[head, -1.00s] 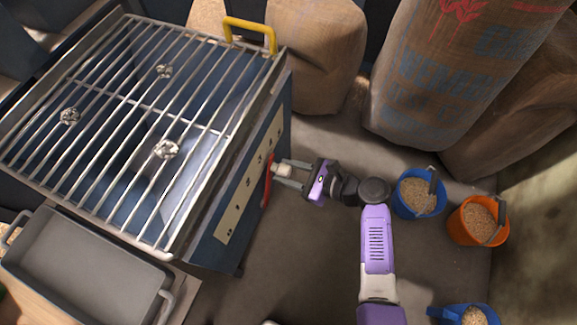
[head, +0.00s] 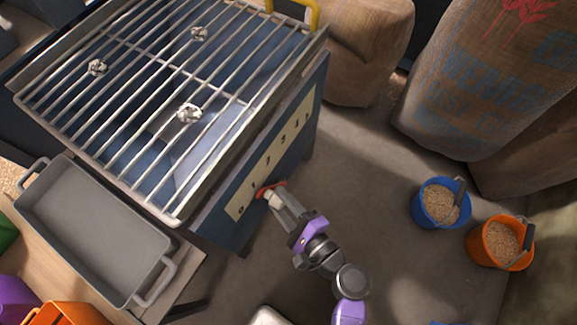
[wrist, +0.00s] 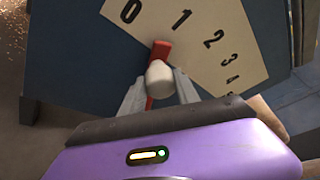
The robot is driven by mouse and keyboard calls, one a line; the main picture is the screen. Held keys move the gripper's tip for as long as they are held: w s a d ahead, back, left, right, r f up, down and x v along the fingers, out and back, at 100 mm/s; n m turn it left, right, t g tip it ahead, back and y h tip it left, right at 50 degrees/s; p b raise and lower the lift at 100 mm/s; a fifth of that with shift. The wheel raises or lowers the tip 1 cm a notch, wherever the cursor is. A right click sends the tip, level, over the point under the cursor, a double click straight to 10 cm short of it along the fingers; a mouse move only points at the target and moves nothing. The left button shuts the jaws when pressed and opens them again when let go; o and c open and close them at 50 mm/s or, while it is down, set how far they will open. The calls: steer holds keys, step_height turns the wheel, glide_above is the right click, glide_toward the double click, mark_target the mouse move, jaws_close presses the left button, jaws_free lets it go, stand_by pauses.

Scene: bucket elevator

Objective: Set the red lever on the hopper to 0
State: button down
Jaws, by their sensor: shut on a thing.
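The blue hopper (head: 228,222) has a metal grate on top and a cream number scale (head: 283,145) on its side. The red lever (head: 266,187) is at the low-number end of the scale. In the wrist view, the red lever (wrist: 161,48) points up between the 0 and the 1 on the scale (wrist: 232,40). My gripper (head: 273,199) is shut on the lever's pale knob (head: 271,195). In the wrist view, the knob (wrist: 160,80) sits between both fingers of my gripper (wrist: 160,88). The fingers partly hide the lever.
A grey tray (head: 60,215) stands left of the hopper. A blue bucket (head: 427,212) and an orange bucket (head: 487,252) of grain stand at right. Sacks (head: 470,90) stand behind. The floor (head: 365,180) between hopper and buckets is clear.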

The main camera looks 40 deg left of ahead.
steer(key=shift+s+d+f+n+t+b, duration=0.15)
steer(key=shift+s+f+n+b, duration=0.4)
steer(key=shift+b, duration=0.55)
steer(key=shift+s+f+n+t+b, duration=0.3)
steer(key=shift+s+f+b, duration=0.45)
steer(key=shift+b, duration=0.3)
steer(key=shift+s, duration=0.15)
steer(key=c, duration=0.9)
jaws_free()
steer(key=shift+r, duration=0.1)
steer(key=shift+y, duration=0.3)
steer(key=shift+r, duration=0.1)
steer(key=f+p+v, duration=0.1)
steer(key=p+v, duration=0.1)
steer(key=v, duration=0.5)
steer(key=shift+d+r, duration=0.4)
steer(key=shift+r, duration=0.1)
